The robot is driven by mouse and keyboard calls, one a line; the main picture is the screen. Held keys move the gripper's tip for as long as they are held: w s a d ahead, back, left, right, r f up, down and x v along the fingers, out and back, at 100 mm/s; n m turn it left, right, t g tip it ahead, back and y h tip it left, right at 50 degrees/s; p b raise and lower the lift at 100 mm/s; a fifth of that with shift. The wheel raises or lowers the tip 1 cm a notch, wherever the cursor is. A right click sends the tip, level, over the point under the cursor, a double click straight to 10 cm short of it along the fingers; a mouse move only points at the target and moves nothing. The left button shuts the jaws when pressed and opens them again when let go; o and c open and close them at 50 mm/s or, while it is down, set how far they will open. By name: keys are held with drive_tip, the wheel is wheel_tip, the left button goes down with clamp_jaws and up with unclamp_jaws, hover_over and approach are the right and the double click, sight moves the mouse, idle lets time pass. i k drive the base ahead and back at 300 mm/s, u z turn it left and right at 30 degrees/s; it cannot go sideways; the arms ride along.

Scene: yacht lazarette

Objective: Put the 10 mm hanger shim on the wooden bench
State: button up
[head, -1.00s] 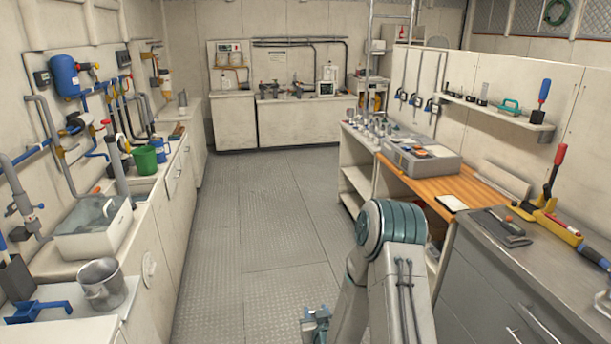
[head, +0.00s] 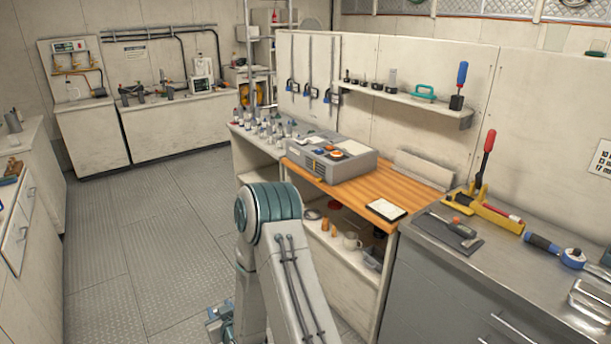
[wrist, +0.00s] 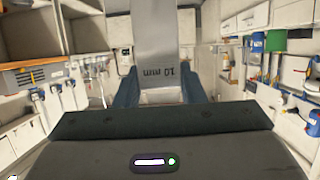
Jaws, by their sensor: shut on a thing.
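The 10 mm hanger shim (wrist: 154,50) is a flat grey piece marked "10 mm". In the wrist view it stands up between the two dark blue fingers of my gripper (wrist: 160,92), which are shut on it. In the head view my gripper (head: 222,322) shows only in part, low at the bottom beside my arm; the shim cannot be made out there. The wooden bench (head: 405,183) is the orange-brown top at the right, ahead of my arm. My gripper is left of it and apart from it.
A grey case (head: 343,168) covers the bench's left part. A white pad (head: 386,209) lies at its front edge. Bare wood shows between them. A steel counter (head: 415,245) with tools adjoins on the right. A shelf (head: 420,102) hangs above. Open floor (head: 130,240) lies left.

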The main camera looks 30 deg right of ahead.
sight(367, 193)
drive_tip(key=i, duration=3.45)
drive_tip(key=z, duration=2.75)
